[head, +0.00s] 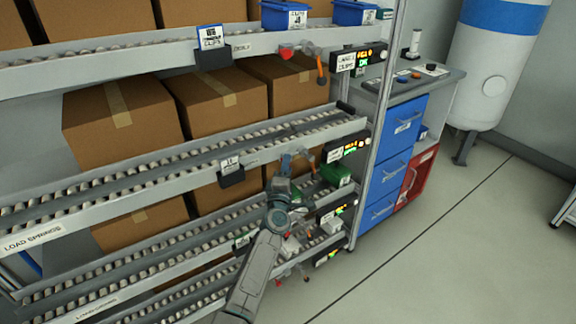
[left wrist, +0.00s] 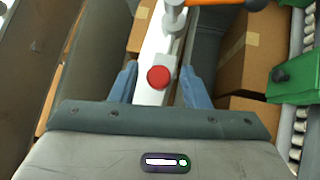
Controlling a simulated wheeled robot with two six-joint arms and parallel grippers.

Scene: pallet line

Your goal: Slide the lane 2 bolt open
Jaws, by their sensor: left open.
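My left gripper (head: 292,160) is at the front rail of the middle flow lane, near its right end. In the left wrist view its two blue fingers (left wrist: 158,88) are open. A red round knob (left wrist: 158,78) shows between them, with a gap on both sides. The knob sits in front of a pale rail, below a grey metal fitting (left wrist: 173,18). An orange handle (left wrist: 243,7) lies beyond the fitting to the right and also shows beside the gripper in the head view (head: 312,160). The red knob is hidden by the gripper in the head view. My right gripper is not in view.
Cardboard boxes (head: 210,100) fill the rack. The upper lane has a red knob (head: 286,53) and orange handle (head: 320,72). A lit display (head: 345,148) and rack post stand right; open floor lies beyond.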

